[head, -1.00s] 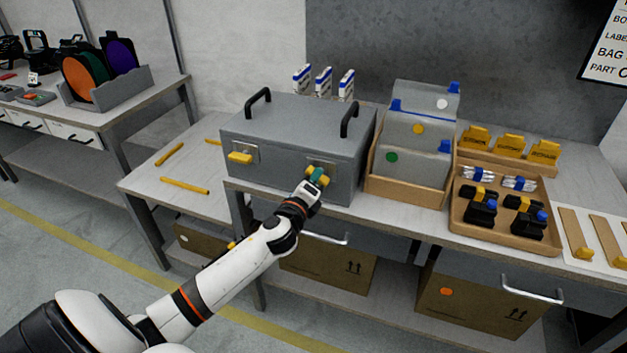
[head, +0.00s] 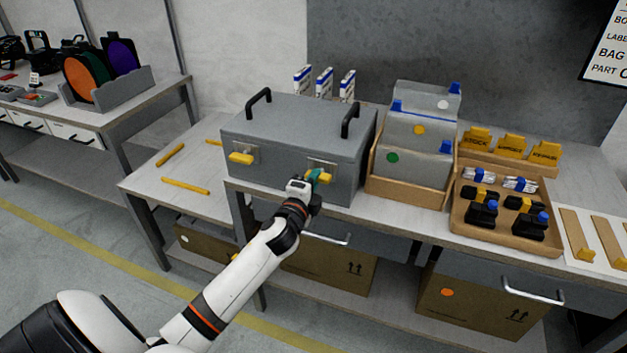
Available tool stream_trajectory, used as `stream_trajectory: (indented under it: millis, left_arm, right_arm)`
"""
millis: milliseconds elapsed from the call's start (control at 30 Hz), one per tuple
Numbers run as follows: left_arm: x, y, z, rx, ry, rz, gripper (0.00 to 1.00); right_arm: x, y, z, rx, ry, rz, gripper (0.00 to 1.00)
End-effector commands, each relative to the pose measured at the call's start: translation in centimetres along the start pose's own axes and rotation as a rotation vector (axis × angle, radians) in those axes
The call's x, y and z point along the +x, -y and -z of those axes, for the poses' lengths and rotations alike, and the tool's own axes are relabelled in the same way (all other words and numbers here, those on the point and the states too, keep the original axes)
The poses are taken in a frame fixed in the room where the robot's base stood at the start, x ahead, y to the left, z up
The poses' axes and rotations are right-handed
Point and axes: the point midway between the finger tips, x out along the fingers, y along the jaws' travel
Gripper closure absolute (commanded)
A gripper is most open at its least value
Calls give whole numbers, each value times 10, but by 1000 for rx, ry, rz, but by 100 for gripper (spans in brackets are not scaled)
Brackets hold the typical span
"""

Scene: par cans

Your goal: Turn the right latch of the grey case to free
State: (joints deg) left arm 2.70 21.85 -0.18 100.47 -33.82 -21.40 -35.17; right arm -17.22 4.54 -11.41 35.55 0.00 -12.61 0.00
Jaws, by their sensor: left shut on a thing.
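The grey case (head: 285,144) stands shut on the bench, with two black handles on its lid. Its left latch (head: 241,158) is a yellow knob lying about level on a metal plate. My left gripper (head: 317,178) is at the right latch (head: 327,178) on the case's front and is shut on it. Yellow of this latch shows to the right of the teal fingertips; the rest is hidden behind the gripper, so its exact angle is hard to tell. My right gripper is not in view.
A wooden box (head: 411,190) with grey dividers stands close right of the case. A wooden tray (head: 508,237) with black clamps is further right. Yellow rods (head: 186,186) lie on the lower table at left. A drawer handle (head: 327,239) sticks out below the case.

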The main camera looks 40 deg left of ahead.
Motion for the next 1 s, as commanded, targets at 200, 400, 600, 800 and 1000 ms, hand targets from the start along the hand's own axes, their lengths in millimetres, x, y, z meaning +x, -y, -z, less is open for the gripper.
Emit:
stream_trajectory:
  millis: [200, 400, 600, 800, 1000]
  left_arm:
    - [0, 1, 0, -8, -1, 3, 100]
    - [0, 1, 0, -8, -1, 3, 81]
    - [0, 1, 0, -7, -1, 2, 64]
    - [-1, 1, 0, -6, 0, 1, 64]
    - [-24, 2, 0, -5, 1, 3, 64]
  right_arm:
    - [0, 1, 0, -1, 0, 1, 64]
    - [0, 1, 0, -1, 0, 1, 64]
    - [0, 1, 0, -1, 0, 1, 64]
    - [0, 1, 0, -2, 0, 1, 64]
    - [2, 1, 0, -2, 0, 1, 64]
